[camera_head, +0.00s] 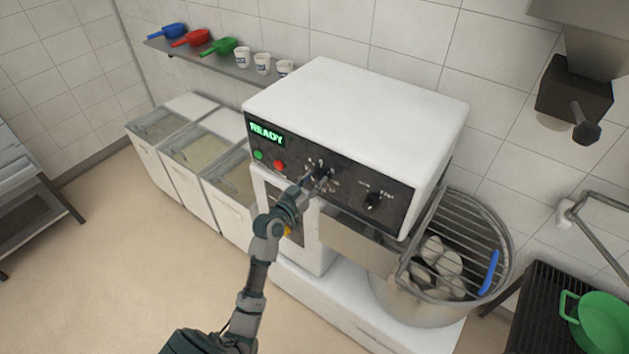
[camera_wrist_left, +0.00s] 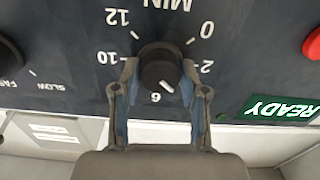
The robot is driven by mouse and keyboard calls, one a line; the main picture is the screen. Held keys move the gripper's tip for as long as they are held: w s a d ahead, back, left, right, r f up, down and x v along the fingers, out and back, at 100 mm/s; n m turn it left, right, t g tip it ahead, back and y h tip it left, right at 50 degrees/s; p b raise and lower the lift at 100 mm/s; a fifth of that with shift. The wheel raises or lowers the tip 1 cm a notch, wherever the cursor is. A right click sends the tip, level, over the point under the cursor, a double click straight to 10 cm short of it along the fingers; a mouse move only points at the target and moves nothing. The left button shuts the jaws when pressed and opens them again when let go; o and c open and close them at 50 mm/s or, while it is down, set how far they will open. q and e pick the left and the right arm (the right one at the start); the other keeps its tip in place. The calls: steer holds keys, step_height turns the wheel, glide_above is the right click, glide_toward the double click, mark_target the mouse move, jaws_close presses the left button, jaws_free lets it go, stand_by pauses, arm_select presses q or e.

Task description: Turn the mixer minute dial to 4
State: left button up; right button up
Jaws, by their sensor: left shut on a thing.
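The mixer minute dial (camera_wrist_left: 160,68) is a round black knob under the letters MIN, upside down in the wrist view. The numbers 0, 2, 6, 10 and 12 show around it; the places for 4 and 8 are hidden by my fingers. Its white mark points down and slightly right, just to the right of the 6, on the side toward the hidden 4. My left gripper (camera_wrist_left: 158,88) is shut on the dial, one finger on each side. In the head view, my left gripper (camera_head: 307,188) covers much of the dial on the mixer panel (camera_head: 340,188). My right gripper is not in view.
The panel also has a speed knob (camera_head: 373,200), a red button (camera_head: 279,165), a green button (camera_head: 258,155) and a green READY display (camera_head: 266,134). A caged mixing bowl (camera_head: 430,308) stands at the right. Lidded bins (camera_head: 180,185) stand left of the mixer. The floor in front is clear.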

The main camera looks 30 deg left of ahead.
arm_select(q)
steer(key=shift+m, duration=0.4)
steer(key=o, duration=1.1)
steer(key=s, duration=0.8)
steer(key=s+a, duration=0.1)
steer(key=s, duration=0.3)
